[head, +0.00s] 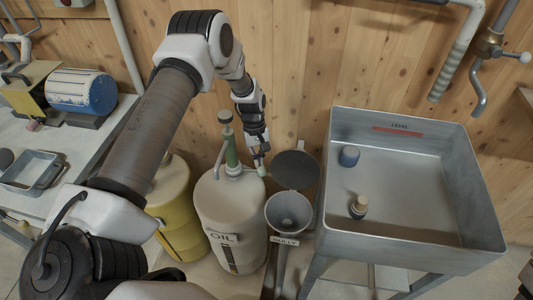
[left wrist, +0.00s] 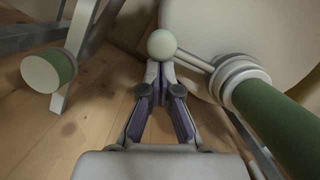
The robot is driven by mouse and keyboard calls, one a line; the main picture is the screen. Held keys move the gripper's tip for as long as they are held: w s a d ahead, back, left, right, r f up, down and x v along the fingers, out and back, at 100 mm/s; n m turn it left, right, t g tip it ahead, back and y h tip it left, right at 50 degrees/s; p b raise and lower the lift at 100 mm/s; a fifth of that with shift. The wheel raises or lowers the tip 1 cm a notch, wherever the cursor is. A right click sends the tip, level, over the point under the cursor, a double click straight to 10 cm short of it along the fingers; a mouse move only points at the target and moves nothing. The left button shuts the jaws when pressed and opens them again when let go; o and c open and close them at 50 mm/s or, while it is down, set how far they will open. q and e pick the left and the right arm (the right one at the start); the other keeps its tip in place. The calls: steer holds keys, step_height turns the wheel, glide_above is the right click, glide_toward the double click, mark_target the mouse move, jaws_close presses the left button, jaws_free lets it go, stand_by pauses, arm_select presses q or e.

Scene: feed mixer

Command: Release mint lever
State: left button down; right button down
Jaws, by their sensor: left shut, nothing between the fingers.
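The mint ball (left wrist: 162,44) is on the end of a grey lever rod (left wrist: 195,60) that runs to the collar of the green pump (left wrist: 270,110). In the head view the mint knob (head: 262,171) shows just below my left gripper (head: 260,158), beside the pump (head: 230,148) on the cream OIL drum (head: 232,210). In the left wrist view my left gripper (left wrist: 158,78) is shut and empty, its fingertips right at the near side of the ball. I cannot tell whether they touch it. My right gripper is not in view.
A gully funnel (head: 289,212) with a dark round lid (head: 295,170) stands right of the drum. A grey metal sink (head: 415,240) is farther right, holding two small round pieces. A yellow drum (head: 178,215) is at left.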

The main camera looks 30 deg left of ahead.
mark_target(259, 170)
arm_select(q)
steer(key=s+m, duration=0.1)
steer(key=d+m, duration=0.1)
steer(key=m, duration=0.1)
steer(key=s+d+m+p, duration=0.1)
steer(key=shift+s+m+g+y, duration=0.3)
steer(key=shift+y, duration=0.1)
steer(key=s+m, duration=0.1)
steer(key=s+m+p, duration=0.1)
steer(key=m, duration=0.1)
steer(key=shift+s+d+y, duration=0.1)
steer(key=shift+d+y, duration=0.25)
steer(key=shift+y, duration=0.05)
steer(key=shift+s+m+p, duration=0.25)
steer(key=shift+m+p, duration=0.05)
steer(key=shift+m, duration=0.2)
steer(key=shift+f+g, duration=0.1)
steer(key=shift+g, duration=0.2)
steer(key=shift+r, duration=0.2)
steer(key=v, duration=1.2)
steer(key=shift+d, duration=0.2)
